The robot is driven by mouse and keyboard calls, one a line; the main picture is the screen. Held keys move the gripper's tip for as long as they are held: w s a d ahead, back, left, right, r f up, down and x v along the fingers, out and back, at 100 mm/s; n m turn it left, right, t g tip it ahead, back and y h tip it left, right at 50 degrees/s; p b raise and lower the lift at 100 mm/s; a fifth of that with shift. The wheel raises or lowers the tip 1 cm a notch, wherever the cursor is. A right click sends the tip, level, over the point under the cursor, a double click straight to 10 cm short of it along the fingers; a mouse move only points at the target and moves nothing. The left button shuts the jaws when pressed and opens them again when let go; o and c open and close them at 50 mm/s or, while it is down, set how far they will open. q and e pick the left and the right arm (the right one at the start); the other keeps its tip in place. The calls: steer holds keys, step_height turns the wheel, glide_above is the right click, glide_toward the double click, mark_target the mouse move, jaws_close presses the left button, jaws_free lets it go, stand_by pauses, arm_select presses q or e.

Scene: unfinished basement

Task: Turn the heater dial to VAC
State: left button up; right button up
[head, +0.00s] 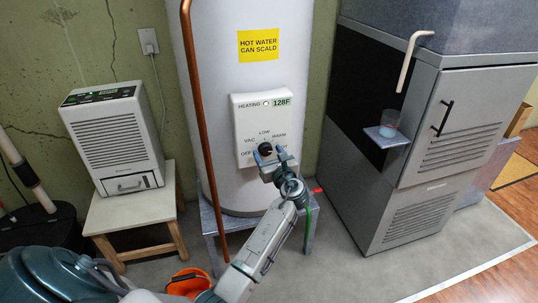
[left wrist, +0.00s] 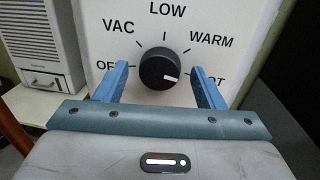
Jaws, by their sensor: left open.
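The black round heater dial (head: 265,149) sits on the white control panel (head: 250,113) of the tall water heater (head: 219,68). In the left wrist view the dial (left wrist: 158,68) has a white mark pointing to the lower right, toward the partly hidden HOT label. VAC is at its upper left, LOW above, WARM at the upper right, and OFF is partly covered at the left. My left gripper (left wrist: 160,69) is open, with one blue finger on each side of the dial and visible gaps between. It also shows in the head view (head: 274,163). My right gripper is not in view.
A copper pipe (head: 199,120) runs down left of the panel. A dehumidifier (head: 112,137) stands on a wooden stool (head: 128,222) at the left. A large grey machine (head: 425,150) with a cup (head: 388,124) stands at the right. An orange bucket (head: 188,281) is on the floor.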

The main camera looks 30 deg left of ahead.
arm_select(q)
steer(key=c, duration=1)
